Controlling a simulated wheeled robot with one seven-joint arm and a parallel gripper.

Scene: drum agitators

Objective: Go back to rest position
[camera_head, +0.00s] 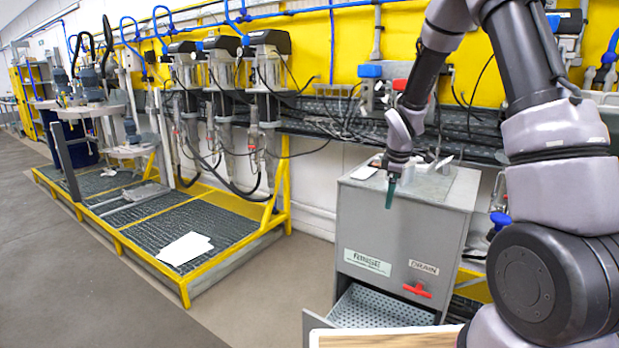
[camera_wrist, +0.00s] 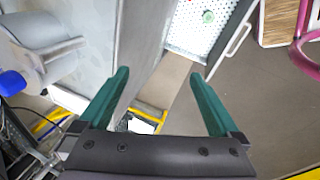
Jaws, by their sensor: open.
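My gripper (camera_wrist: 160,105) shows in the wrist view with its two green fingers spread apart and nothing between them. In the head view my gripper (camera_head: 390,190) hangs at the front left top edge of the grey drain cabinet (camera_head: 400,238), fingers pointing down. Only one green finger shows clearly there. My arm reaches in from the right of the head view, bent above the cabinet.
The cabinet's perforated drawer (camera_head: 375,308) is pulled open below; it also shows in the wrist view (camera_wrist: 190,38), with a small round green item in it. A red drain handle (camera_head: 417,290) sits on the cabinet front. A yellow-edged platform (camera_head: 190,240) stands left. Grey floor is clear in front.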

